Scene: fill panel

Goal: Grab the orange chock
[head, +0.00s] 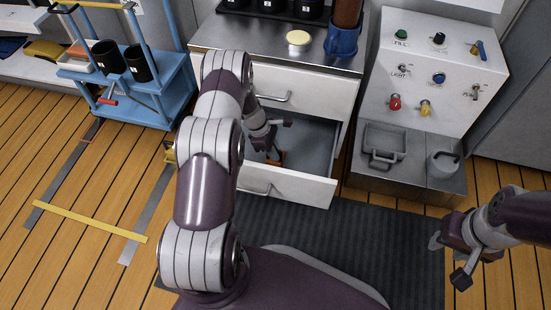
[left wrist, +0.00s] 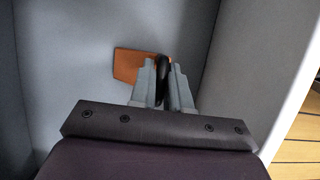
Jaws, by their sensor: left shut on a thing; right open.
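The orange chock (left wrist: 128,66) lies on the grey floor of the open drawer (head: 310,145), near the drawer's front right in the left wrist view. A dark loop-like part (left wrist: 163,66) stands at its right end. My left gripper (left wrist: 167,88) reaches down into the drawer and is shut on the chock at this dark part. In the head view the chock (head: 277,157) shows only as a small orange patch beneath the left gripper (head: 268,150), and my arm hides part of it. My right gripper (head: 452,262) is open and empty over the floor at the right.
A control panel (head: 440,70) stands right. A blue cart (head: 150,95) stands left. The dark mat (head: 380,245) is clear.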

